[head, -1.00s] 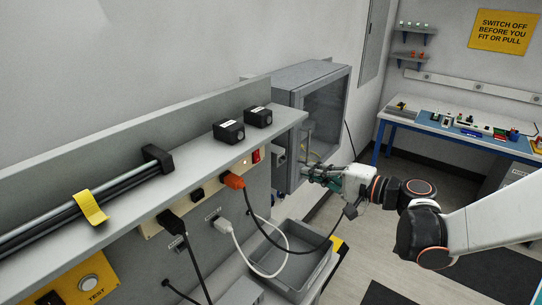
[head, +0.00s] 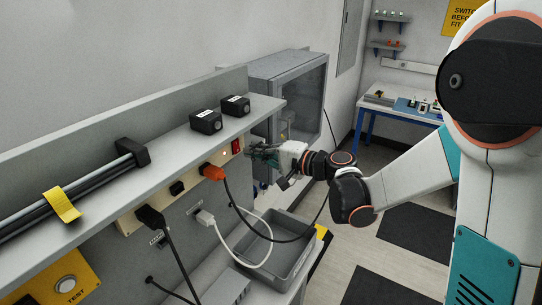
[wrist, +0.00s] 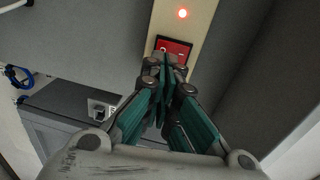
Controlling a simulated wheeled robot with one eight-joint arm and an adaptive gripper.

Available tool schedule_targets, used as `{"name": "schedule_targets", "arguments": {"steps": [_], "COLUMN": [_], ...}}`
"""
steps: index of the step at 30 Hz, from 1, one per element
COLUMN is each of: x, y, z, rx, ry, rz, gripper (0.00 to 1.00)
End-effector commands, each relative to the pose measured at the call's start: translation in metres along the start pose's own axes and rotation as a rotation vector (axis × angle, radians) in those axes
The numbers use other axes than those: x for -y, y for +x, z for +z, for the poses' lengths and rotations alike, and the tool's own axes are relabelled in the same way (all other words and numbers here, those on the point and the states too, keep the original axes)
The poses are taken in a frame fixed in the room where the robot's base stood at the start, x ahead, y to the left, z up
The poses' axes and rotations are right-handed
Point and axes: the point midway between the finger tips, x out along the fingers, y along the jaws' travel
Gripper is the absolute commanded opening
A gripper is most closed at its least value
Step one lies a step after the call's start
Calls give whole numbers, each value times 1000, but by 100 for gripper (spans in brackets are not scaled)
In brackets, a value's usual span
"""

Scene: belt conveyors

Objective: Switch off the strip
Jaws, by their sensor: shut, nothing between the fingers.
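The beige power strip (head: 128,224) runs along the panel under the shelf, with a black plug (head: 150,217) and an orange plug (head: 212,172) in it. Its red rocker switch (head: 237,147) is at the far right end. In the wrist view the switch (wrist: 173,46) shows just beyond my fingertips, below a glowing red lamp (wrist: 183,13). My gripper (head: 256,151) is shut and empty, pointing at the switch. In the wrist view the fingertips (wrist: 166,62) overlap the switch's lower edge; I cannot tell whether they touch it.
A shelf (head: 180,140) with two black boxes (head: 221,113) overhangs the strip. A grey cabinet (head: 290,90) stands right behind my gripper. A white plug (head: 205,217) and loose cables hang below, over a grey tray (head: 276,255). Floor to the right is open.

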Motion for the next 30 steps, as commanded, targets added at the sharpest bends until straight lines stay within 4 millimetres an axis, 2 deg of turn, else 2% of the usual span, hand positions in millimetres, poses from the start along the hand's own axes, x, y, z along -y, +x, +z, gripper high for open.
{"name": "schedule_targets", "arguments": {"steps": [3, 7, 30], "x": [0, 0, -2], "y": [13, 20, 28], "z": [0, 0, 0], "rx": [2, 0, 0], "ry": [0, 0, 0], "rz": [0, 0, 0], "gripper": [0, 0, 0]}}
